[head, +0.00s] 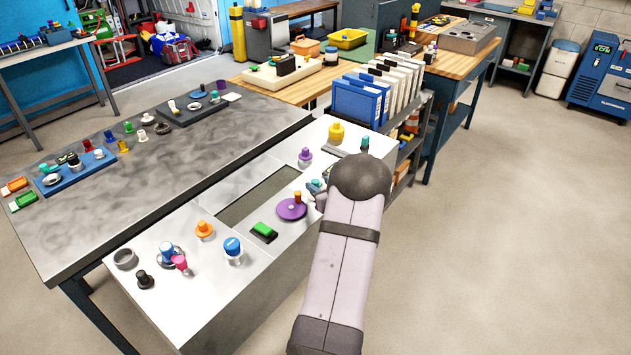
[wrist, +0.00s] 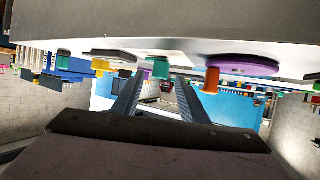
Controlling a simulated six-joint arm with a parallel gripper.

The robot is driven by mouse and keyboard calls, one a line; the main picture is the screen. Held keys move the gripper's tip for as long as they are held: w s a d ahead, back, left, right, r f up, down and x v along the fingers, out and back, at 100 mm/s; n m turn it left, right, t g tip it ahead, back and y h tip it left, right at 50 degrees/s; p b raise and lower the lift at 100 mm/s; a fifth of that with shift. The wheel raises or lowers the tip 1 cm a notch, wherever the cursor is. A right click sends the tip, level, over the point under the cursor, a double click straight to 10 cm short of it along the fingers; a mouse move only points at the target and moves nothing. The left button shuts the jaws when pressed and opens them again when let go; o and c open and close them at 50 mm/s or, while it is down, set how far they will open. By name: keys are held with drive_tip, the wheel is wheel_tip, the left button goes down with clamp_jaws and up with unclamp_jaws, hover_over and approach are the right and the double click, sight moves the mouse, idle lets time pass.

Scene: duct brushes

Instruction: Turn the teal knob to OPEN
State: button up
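A teal knob (wrist: 161,68) shows in the wrist view, below the pale panel surface in this tilted picture. In the head view a small teal piece (head: 316,185) shows just left of my arm's dark joint, partly hidden. My gripper (wrist: 160,82) is open, its two dark fingers apart, with the knob appearing between the tips; I cannot tell whether they touch it. Another teal-green knob (wrist: 64,60) is farther left in the wrist view and shows beyond my arm in the head view (head: 365,144). No OPEN mark is readable.
A purple disc (head: 291,209) with an orange handle (wrist: 211,80) sits close beside the teal knob. A purple knob (head: 305,155) and yellow knob (head: 336,132) stand farther back on the white panel. A green switch (head: 264,231) and several other controls are nearer. Blue binders (head: 357,102) stand behind.

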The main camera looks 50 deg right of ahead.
sight(317, 182)
drive_tip(key=shift+p+x, duration=0.35)
drive_tip(key=shift+x, duration=1.7)
clamp_jaws()
